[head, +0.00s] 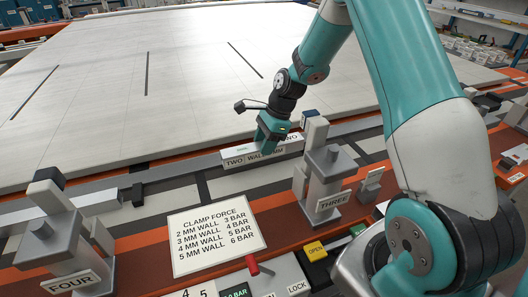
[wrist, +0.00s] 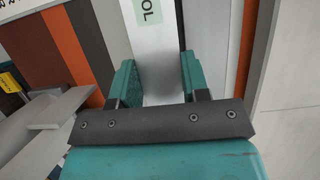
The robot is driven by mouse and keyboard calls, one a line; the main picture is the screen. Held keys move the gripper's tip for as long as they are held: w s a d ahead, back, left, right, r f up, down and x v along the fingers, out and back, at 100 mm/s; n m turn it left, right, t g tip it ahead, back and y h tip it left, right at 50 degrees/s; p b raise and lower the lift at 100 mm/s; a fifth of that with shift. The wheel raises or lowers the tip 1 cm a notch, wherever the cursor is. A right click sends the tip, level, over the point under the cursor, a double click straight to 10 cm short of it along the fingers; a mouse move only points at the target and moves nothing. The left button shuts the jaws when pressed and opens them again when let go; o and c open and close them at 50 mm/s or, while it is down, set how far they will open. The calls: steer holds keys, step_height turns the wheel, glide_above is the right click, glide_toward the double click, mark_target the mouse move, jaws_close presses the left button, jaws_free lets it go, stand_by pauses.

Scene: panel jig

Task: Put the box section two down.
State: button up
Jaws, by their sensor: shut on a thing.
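Clamp three (head: 322,175) stands just right of the bar, and clamp four (head: 62,240) is at the lower left. A clamp force sign (head: 217,236) and a control box with a red lever (head: 252,265) are in front. Strips of orange and grey rail run between.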

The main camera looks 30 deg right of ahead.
steer(key=shift+f, duration=1.65)
steer(key=o, duration=1.1)
steer(key=shift+f, duration=0.1)
